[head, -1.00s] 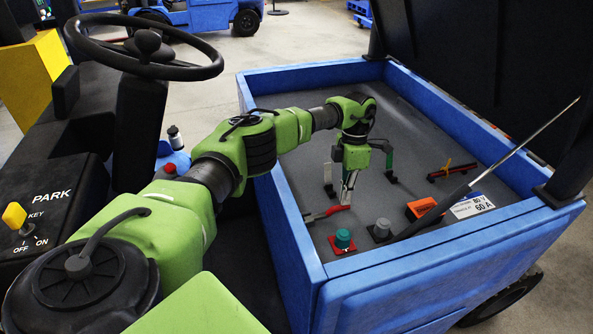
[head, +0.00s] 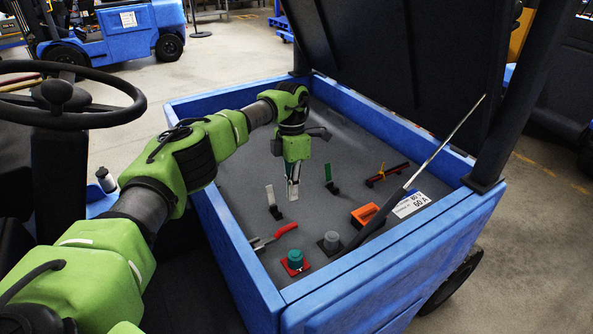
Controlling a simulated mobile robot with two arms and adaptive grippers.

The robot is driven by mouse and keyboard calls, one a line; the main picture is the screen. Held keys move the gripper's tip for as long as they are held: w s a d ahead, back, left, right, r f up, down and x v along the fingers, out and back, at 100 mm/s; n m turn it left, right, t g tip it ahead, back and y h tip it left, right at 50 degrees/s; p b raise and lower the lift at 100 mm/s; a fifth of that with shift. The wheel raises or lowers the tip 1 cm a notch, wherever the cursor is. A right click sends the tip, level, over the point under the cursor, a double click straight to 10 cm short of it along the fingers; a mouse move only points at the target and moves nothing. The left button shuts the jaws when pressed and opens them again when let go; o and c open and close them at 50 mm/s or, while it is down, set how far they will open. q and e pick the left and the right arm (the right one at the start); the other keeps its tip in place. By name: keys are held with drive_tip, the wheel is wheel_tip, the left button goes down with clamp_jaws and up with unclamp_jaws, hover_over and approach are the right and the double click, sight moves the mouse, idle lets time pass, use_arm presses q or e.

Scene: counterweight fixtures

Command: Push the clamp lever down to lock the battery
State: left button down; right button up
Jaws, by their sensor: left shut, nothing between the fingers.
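My left gripper (head: 292,192) is shut and empty, pointing down above the grey deck (head: 235,180) inside the blue bay. A pale upright lever (head: 271,199) on a dark foot stands just left of its fingertips. A green upright lever (head: 329,174) on a dark foot stands to the right, apart from the gripper. A red-handled lever (head: 285,229) lies low in front of the gripper. I cannot tell which lever is the battery's clamp. A white label (head: 410,204) reading 80 V 60 A lies at the right. My right gripper is not in view.
A teal knob (head: 295,259) on a red base, a grey knob (head: 330,241) and an orange block (head: 368,216) stand at the front. Blue walls (head: 237,262) surround the bay.

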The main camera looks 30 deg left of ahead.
use_arm(q)
wheel_tip(320, 180, up, 6)
drive_tip(key=w+d, duration=0.1)
drive_tip(key=w, duration=0.1)
drive_tip(key=shift+w+f+p, duration=0.2)
drive_tip(key=shift+w+p, duration=0.15)
drive_tip(key=shift+p, duration=0.1)
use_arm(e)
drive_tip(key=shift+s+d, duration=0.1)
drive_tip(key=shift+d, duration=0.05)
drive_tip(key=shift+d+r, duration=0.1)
